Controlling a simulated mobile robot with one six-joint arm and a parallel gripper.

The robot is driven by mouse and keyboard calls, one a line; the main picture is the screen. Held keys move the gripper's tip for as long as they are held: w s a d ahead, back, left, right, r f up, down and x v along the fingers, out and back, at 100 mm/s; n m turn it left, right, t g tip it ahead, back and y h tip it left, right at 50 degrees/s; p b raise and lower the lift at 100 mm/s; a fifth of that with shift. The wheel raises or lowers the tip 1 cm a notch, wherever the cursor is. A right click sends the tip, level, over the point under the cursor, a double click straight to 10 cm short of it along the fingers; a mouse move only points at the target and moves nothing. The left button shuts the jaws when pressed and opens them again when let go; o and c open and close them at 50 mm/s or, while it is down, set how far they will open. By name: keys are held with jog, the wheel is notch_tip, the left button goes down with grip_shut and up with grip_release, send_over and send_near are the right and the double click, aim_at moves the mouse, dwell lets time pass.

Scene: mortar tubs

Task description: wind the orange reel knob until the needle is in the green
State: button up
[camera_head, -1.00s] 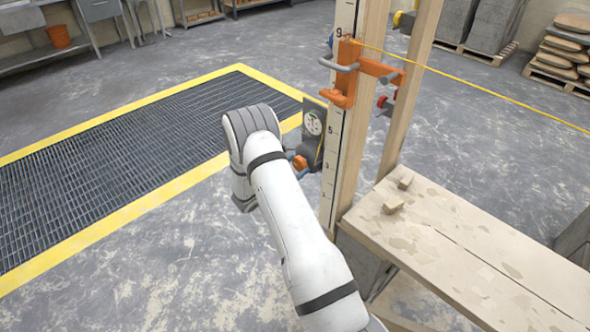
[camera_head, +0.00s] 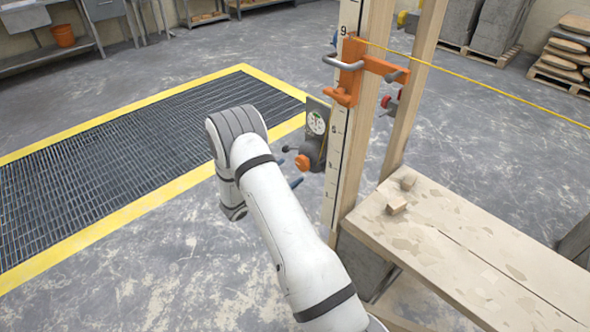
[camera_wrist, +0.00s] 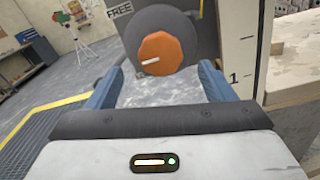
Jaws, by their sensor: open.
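The orange reel knob (camera_wrist: 161,54) faces my wrist camera, on the front of a dark round reel; a white line on it runs nearly level. In the head view the knob (camera_head: 302,162) sits low on the left side of the upright post. The dial (camera_head: 317,122) with a green area is just above it; its needle is too small to read. My gripper (camera_wrist: 158,85) is open, its blue fingers apart, below and to both sides of the knob and not touching it.
A numbered scale runs up the wooden post (camera_head: 345,170). An orange bracket (camera_head: 350,75) with a grey handle is clamped above the dial, and a yellow line runs right from it. A plank bench (camera_head: 480,250) with small blocks stands at right.

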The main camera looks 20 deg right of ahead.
jog(key=v, duration=0.2)
jog(key=shift+s+a, duration=0.1)
jog(key=shift+a, duration=0.2)
dwell(0.8)
jog(key=s+d+r+m+g+y, duration=0.2)
jog(key=s+r+m+g+y, duration=0.55)
jog(key=s+r, duration=0.8)
jog(key=s+a+r+m+t+y, duration=0.2)
jog(key=s+a+r+m+y, duration=0.2)
jog(key=s+a+m, duration=0.2)
jog(key=s+a+r+m+t+y, duration=0.1)
jog(key=s+a+r+m+y, duration=0.2)
jog(key=s, duration=0.7)
jog(key=a+m+y, duration=0.2)
jog(key=a, duration=0.1)
jog(key=shift+s+r+m+t+p, duration=0.3)
jog(key=shift+s+r+m+t, duration=0.05)
jog(key=shift+s+r, duration=0.05)
